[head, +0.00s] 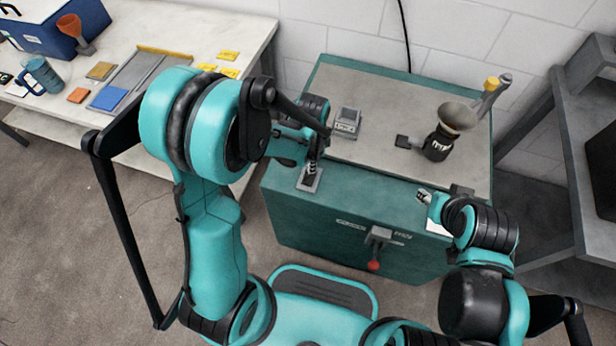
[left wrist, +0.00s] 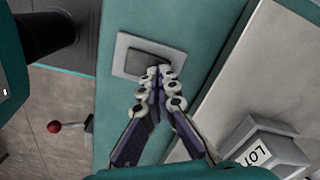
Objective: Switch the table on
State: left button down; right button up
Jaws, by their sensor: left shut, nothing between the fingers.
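The table (head: 345,222) is a teal cabinet with a grey top. A switch (head: 309,180), a light plate with a dark rocker, sits on its front face near the upper left corner. The switch also shows in the left wrist view (left wrist: 121,57). My left gripper (head: 314,160) is shut and empty, its tips at the switch. In the left wrist view, the closed fingertips (left wrist: 160,71) overlap the lower right part of the rocker; I cannot tell whether they touch. My right gripper (head: 424,196) is by the front right top edge, its finger gap too small to judge.
A red-knobbed lever (head: 374,266) juts from the table front. On top are a grey labelled block (head: 346,122) and a dark jar with a funnel (head: 440,142). A cluttered workbench (head: 262,32) stands left, dark shelving (head: 545,190) right. The middle of the tabletop is clear.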

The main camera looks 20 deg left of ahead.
pick_arm(q)
jog(key=shift+f, duration=0.3)
jog(key=shift+r+p, duration=2.5)
jog(key=shift+r, duration=1.1)
jog(key=s+a+r+n+t, duration=0.2)
jog(key=s+r+n+t, duration=0.1)
jog(key=s+r+n, duration=0.2)
jog(key=s+a+r+n+t, duration=0.2)
jog(key=s+r+n+t, duration=0.2)
jog(key=r+n, duration=0.3)
notch_tip(320, 180, up, 4)
jog(key=shift+s+a+f, duration=0.2)
jog(key=shift+s+a, duration=0.15)
jog(key=shift+s, duration=0.3)
